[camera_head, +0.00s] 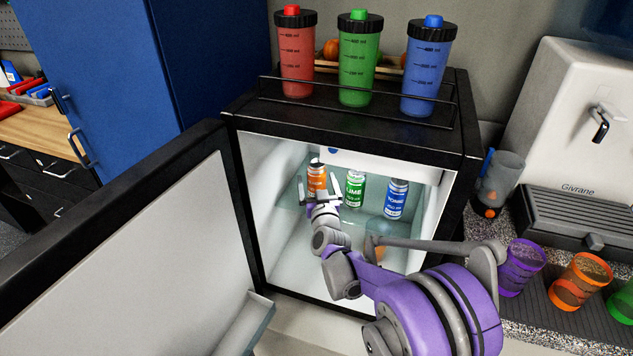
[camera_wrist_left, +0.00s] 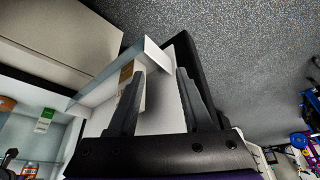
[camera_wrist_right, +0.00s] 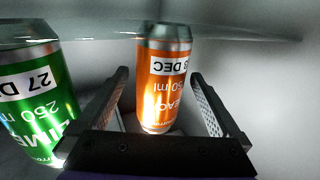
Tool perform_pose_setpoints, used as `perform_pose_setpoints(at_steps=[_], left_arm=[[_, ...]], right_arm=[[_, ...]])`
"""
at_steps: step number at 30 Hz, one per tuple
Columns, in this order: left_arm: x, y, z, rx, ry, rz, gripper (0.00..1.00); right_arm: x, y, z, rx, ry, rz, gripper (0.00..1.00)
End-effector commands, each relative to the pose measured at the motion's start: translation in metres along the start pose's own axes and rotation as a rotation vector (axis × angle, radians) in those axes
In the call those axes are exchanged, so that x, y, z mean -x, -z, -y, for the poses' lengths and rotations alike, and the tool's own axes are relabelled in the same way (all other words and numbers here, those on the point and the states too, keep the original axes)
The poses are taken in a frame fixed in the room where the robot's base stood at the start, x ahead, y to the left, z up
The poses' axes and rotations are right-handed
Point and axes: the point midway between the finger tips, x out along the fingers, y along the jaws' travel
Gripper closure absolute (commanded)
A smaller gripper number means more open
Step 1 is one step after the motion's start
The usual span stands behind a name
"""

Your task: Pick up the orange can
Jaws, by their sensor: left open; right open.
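The orange can (camera_head: 316,178) stands inside the open mini fridge (camera_head: 233,185), leftmost of three cans. My right gripper (camera_head: 320,198) reaches into the fridge in front of it and hides its lower part. My left gripper (camera_wrist_left: 160,74) is open and empty near the fridge door in the left wrist view. It does not show in the head view.
A green can (camera_head: 354,190) stands right of the orange one, close to the right gripper's finger in its wrist view. A blue can (camera_head: 396,199) is further right. The fridge door (camera_head: 140,260) stands open at left. Bottles stand on the fridge top.

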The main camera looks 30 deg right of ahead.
Motion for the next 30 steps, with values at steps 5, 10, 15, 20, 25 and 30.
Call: perform_pose_setpoints(at_steps=[5,10,15,20,25,30], left_arm=[[0.0,0.0,0.0,0.0,0.0,0.0,0.5],[0.0001,0.0,0.0,0.0,0.0,0.0,0.5],[0.0,0.0,0.0,0.0,0.0,0.0,0.5],[0.0,0.0,0.0,0.0,0.0,0.0,0.5],[0.0,0.0,0.0,0.0,0.0,0.0,0.5],[0.0001,0.0,0.0,0.0,0.0,0.0,0.5]], right_arm=[[-0.0046,0.0002,-0.0001,0.0,0.0,0.0,0.0],[-0.0043,0.0001,-0.0002,0.0,0.0,0.0,0.16],[-0.0042,0.0001,-0.0001,0.0,0.0,0.0,0.47],[-0.0041,0.0001,-0.0001,0.0,0.0,0.0,0.76],[-0.0041,0.0001,-0.0001,0.0,0.0,0.0,1.0],[-0.0041,0.0005,-0.0002,0.0,0.0,0.0,1.0]])
